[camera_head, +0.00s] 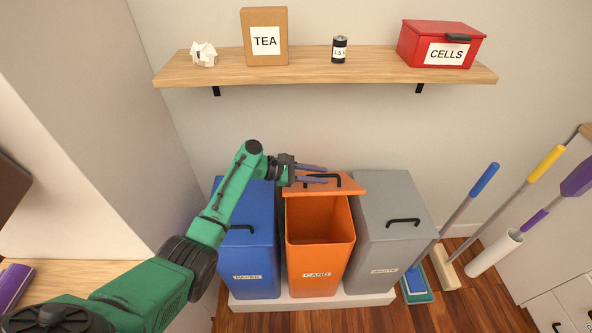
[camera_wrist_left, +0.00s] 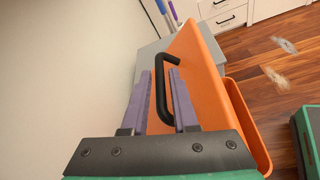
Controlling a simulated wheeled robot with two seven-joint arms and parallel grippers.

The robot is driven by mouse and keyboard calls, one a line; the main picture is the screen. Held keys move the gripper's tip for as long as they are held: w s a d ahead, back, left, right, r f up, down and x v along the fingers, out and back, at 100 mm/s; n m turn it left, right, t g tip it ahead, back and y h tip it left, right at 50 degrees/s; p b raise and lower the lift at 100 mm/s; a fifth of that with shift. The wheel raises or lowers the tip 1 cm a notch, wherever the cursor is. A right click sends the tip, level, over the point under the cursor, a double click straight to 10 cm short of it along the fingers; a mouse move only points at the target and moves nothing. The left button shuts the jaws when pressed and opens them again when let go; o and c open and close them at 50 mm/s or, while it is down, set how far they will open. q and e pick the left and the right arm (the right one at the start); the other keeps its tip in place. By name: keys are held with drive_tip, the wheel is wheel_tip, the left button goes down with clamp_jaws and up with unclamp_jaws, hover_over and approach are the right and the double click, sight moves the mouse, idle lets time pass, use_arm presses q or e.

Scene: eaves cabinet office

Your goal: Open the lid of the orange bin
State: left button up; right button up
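The orange bin (camera_head: 318,262), labelled CARD, stands between two other bins. Its lid (camera_head: 347,187) is raised at the back, and the dark inside of the bin shows. The lid has a black handle (camera_head: 334,176). My left gripper (camera_head: 325,174) reaches in from the left at the raised lid. In the left wrist view, its two purple fingers (camera_wrist_left: 160,75) are apart, with part of the black handle (camera_wrist_left: 161,100) between them and the orange lid (camera_wrist_left: 203,85) to the right. I cannot tell whether a finger touches the handle. My right gripper is not in view.
A blue bin (camera_head: 252,262) and a grey bin (camera_head: 385,245), both with lids down, flank it on a white plinth (camera_head: 312,301). A shelf (camera_head: 310,71) hangs above. Brushes and a mop (camera_head: 418,285) stand at the right, by drawers (camera_head: 565,308).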

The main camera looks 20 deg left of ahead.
use_arm(q)
drive_tip(key=v, duration=1.2)
drive_tip(key=shift+a+r+b, duration=0.2)
drive_tip(key=shift+a+b, duration=0.1)
